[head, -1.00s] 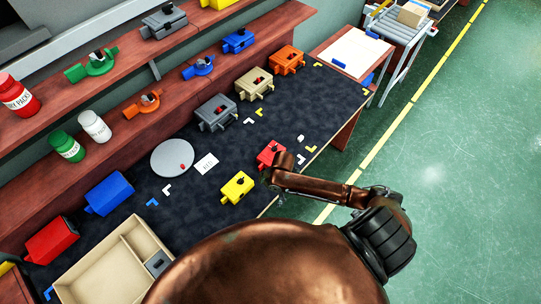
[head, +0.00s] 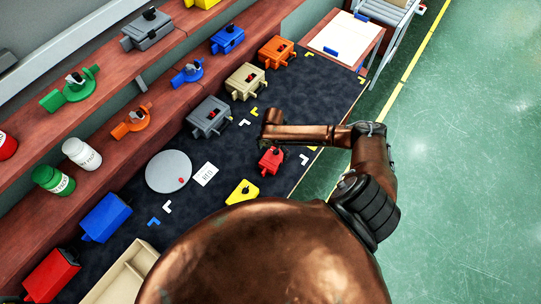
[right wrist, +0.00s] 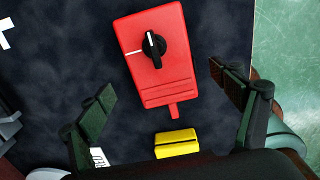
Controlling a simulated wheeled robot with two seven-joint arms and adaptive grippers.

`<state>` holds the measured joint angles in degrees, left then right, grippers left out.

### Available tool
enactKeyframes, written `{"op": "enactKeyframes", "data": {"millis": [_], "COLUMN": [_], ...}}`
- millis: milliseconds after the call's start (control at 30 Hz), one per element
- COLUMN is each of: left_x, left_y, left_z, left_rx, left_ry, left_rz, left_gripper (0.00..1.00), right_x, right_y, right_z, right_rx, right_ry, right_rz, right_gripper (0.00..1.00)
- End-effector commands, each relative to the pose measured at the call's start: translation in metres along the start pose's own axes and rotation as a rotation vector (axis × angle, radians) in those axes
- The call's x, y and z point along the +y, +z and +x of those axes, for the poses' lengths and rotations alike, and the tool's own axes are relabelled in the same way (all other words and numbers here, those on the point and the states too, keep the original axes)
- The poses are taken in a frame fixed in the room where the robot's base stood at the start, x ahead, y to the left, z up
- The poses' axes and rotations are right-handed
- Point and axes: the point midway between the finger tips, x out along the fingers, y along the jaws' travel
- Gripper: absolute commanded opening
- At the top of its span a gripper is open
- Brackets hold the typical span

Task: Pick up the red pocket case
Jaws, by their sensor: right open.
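A red case (head: 271,160) with a black knob lies on the dark mat near the table's right edge in the head view. In the right wrist view the red case (right wrist: 153,70) lies face up, with a black knob, a white mark and a small tab at its lower end. My right gripper (right wrist: 161,82) is open, its two dark fingers spread left and right of the case's lower part with gaps. No contact shows. In the head view my right forearm passes just beyond the case, and its fingers are not clear there. My left gripper is not seen.
A yellow device (head: 242,192) lies near the case, partly behind my body. A white card (head: 204,174) and a grey disc (head: 168,172) lie left. Grey (head: 209,117), beige (head: 246,81) and orange (head: 277,52) devices line the shelf side. Another red box (head: 50,275) stands lower left.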

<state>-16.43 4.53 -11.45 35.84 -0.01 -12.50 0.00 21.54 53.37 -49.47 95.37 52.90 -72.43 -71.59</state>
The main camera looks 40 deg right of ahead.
Motion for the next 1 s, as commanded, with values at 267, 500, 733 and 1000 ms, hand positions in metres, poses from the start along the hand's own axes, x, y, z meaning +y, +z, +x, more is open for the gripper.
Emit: {"op": "enactKeyframes", "data": {"millis": [267,500,733,1000], "left_x": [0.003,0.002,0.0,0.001], "left_y": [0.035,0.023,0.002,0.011], "left_z": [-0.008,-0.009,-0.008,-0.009], "left_rx": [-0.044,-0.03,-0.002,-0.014], "left_ry": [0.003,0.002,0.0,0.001], "left_rz": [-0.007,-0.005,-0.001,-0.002], "left_gripper": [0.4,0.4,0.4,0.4], "right_x": [0.001,0.0,-0.001,-0.001], "right_y": [-0.002,0.0,0.001,0.001], "right_z": [0.032,0.063,0.067,0.066], "right_rx": [0.002,0.001,0.001,0.0], "right_ry": [-0.002,-0.001,0.0,0.0], "right_rz": [-0.001,0.0,0.0,0.0], "right_gripper": [0.85,0.85,0.85,0.7]}}
